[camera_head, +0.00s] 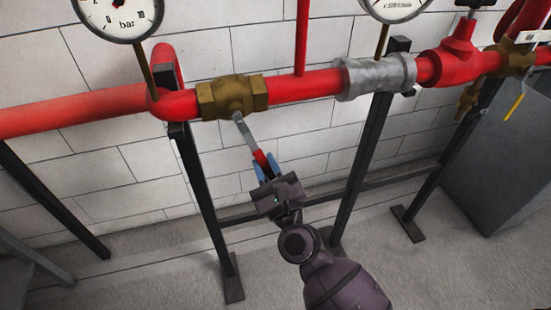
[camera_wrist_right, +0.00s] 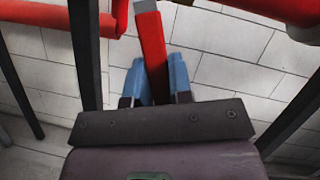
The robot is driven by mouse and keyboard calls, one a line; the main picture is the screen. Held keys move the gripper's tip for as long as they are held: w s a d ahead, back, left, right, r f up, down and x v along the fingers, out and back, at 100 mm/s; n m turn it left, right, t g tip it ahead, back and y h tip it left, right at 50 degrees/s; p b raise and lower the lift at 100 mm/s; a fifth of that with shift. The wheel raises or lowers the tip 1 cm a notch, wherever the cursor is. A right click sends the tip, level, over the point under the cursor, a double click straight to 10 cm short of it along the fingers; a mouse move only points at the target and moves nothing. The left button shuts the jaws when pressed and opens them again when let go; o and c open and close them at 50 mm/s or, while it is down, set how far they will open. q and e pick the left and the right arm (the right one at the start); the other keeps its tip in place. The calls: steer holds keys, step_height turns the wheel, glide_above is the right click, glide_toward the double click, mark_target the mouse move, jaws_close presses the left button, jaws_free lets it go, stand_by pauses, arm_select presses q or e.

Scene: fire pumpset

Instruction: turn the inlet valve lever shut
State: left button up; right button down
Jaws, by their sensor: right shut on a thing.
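The inlet valve (camera_head: 232,97) is a brass body on the red pipe in the head view. Its lever (camera_head: 247,137) has a grey metal shank and a red grip, and hangs down from the valve, slanting to the lower right, across the pipe's line. My right gripper (camera_head: 265,170) is shut on the lever's red grip, with its blue fingers on either side. In the right wrist view the red lever (camera_wrist_right: 151,45) stands between the blue fingertips (camera_wrist_right: 158,78). My left gripper is in neither view.
Dark posts (camera_head: 205,200) hold up the red pipe (camera_head: 70,110) before a white block wall. A pressure gauge (camera_head: 118,15) stands above the pipe. A grey coupling (camera_head: 378,76), a red fitting (camera_head: 452,58) and a grey box (camera_head: 505,150) are to the right.

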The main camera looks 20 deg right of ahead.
arm_select(q)
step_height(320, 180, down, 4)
steer(key=b, duration=0.3)
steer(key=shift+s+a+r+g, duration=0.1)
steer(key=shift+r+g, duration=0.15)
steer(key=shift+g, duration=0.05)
arm_select(e)
steer(key=a+m+h, duration=0.1)
steer(key=m, duration=0.1)
steer(key=a+m+h, duration=0.1)
steer(key=m, duration=0.1)
steer(key=a+f+m+h, duration=0.1)
steer(key=a+m, duration=0.1)
steer(key=shift+a+t, duration=0.1)
steer(key=shift+t, duration=0.2)
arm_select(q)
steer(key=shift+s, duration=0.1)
arm_select(e)
steer(key=shift+s+r, duration=0.1)
steer(key=shift+r, duration=0.05)
steer(key=c, duration=1)
jaws_free()
steer(key=shift+a, duration=0.1)
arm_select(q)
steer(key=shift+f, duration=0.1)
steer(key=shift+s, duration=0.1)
